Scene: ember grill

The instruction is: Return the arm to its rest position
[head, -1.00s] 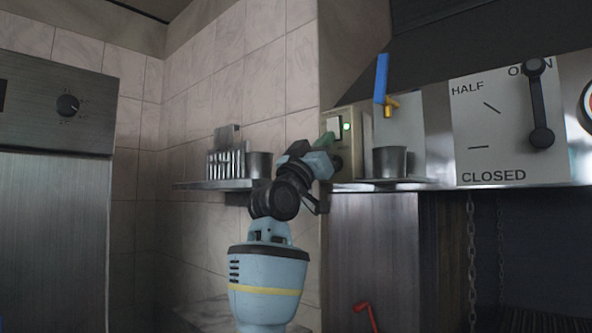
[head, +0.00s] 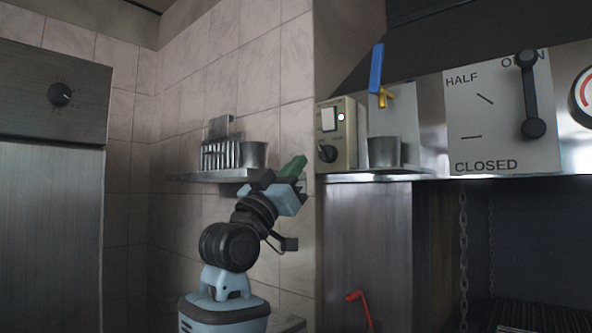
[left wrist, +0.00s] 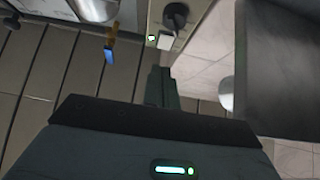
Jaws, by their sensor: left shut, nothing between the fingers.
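My left gripper (head: 296,168) is shut and empty in the head view, below and left of the control box, with its green fingers pointing up and right. It stands apart from the box, in front of the tiled wall. In the left wrist view the closed fingers (left wrist: 161,86) show at the middle with nothing between them. The control box (head: 340,135) has a lit green light, a white switch and a black knob; it also shows in the left wrist view (left wrist: 172,28). My right gripper is not in view.
A steel shelf (head: 215,177) with a rack and a metal cup (head: 253,155) is just behind my gripper. A blue-handled tap (head: 377,70) stands above another cup (head: 384,152). The damper lever (head: 531,95) points to OPEN. A red handle (head: 358,296) is low down.

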